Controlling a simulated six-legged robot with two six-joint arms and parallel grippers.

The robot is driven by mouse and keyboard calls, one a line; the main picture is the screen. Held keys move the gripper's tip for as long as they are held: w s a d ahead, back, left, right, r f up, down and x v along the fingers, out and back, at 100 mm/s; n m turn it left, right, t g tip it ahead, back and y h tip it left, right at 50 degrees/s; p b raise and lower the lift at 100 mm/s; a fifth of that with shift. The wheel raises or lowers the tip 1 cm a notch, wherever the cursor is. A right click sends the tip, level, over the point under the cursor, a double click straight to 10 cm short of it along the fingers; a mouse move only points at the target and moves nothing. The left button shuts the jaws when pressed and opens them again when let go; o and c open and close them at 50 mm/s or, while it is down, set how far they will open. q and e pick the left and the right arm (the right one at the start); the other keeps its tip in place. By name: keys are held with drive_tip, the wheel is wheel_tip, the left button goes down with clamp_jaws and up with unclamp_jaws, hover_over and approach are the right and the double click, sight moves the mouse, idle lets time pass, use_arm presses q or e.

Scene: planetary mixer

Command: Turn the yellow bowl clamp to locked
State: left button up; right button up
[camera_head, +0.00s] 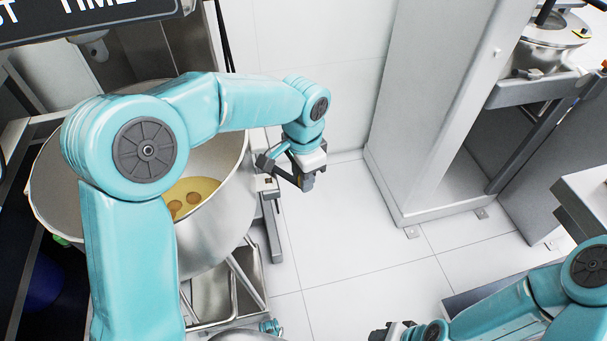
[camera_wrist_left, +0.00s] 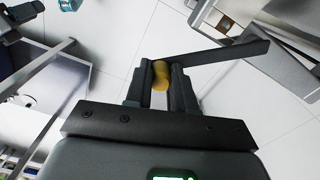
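The yellow bowl clamp's grip (camera_wrist_left: 161,75) shows in the left wrist view between the two fingers of my left gripper (camera_wrist_left: 162,88). The fingers sit close against both its sides. A dark flat lever (camera_wrist_left: 222,54) runs from there to the right. In the head view my left gripper (camera_head: 302,180) is beside the right side of the steel mixer bowl (camera_head: 222,235), and the clamp grip is hidden by the fingers. The bowl holds a yellow mass (camera_head: 192,194). My right gripper (camera_head: 388,333) is partly in view at the bottom edge, and its fingers are unclear.
A tall pale cabinet (camera_head: 435,110) stands to the right of the left gripper. Another steel machine (camera_head: 545,55) is at the upper right. A steel frame (camera_head: 236,285) lies below the bowl. The tiled floor (camera_head: 350,260) between is clear.

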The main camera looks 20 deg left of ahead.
use_arm(q)
drive_tip(key=o, duration=0.4)
wheel_tip(320, 180, up, 12)
drive_tip(key=p, duration=0.3)
drive_tip(key=shift+r, duration=0.1)
